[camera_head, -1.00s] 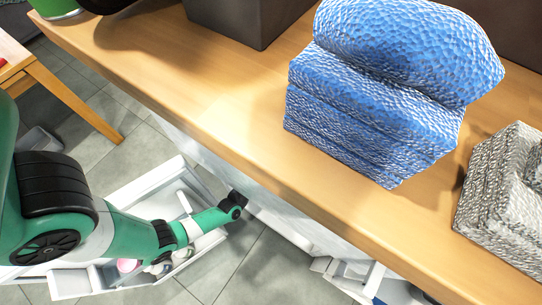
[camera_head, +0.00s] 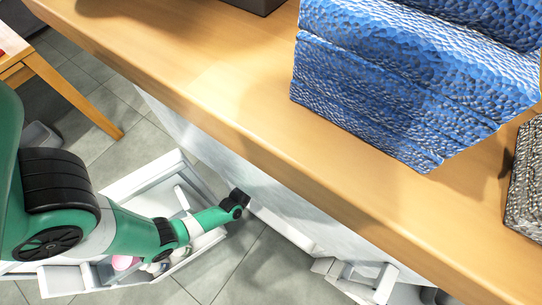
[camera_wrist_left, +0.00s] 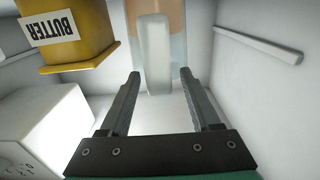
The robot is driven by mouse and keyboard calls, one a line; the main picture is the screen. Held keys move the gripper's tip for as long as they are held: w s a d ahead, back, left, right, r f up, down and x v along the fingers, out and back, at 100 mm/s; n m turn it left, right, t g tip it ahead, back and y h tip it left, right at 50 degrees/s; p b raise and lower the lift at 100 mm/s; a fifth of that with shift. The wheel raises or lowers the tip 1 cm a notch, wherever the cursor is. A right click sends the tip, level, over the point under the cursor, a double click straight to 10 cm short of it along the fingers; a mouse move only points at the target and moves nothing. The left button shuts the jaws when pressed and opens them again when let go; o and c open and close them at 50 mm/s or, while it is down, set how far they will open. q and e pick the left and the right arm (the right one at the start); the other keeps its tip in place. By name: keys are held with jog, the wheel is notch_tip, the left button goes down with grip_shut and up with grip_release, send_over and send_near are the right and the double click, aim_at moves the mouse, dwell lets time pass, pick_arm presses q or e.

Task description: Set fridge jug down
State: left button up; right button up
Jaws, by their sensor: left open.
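The jug (camera_wrist_left: 154,55) appears in the left wrist view as a pale, translucent upright shape with a peach-coloured body behind it. It is straight ahead of my left gripper (camera_wrist_left: 160,74), whose two fingers are spread apart. The jug's near part lines up with the gap between the fingertips; I cannot tell whether they touch it. Nothing is clearly clasped. In the head view my left arm reaches down to the white fridge interior below the counter, and its jaws are hidden there. My right gripper is out of view.
A yellow butter box (camera_wrist_left: 78,32) stands left of the jug, with a white box (camera_wrist_left: 45,125) nearer. A white bar (camera_wrist_left: 258,44) runs along the right wall. In the head view, folded blue towels (camera_head: 400,90) lie on the wooden counter (camera_head: 225,85), above an open white door (camera_head: 150,185).

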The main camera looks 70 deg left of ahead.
pick_arm(q)
jog(key=shift+r, duration=0.25)
jog(key=shift+s+d+p, duration=0.25)
jog(key=shift+s+p, duration=0.05)
jog(key=shift+p, duration=0.1)
jog(key=p+v, duration=0.3)
jog(key=v, duration=0.8)
jog(key=shift+s+f, duration=0.15)
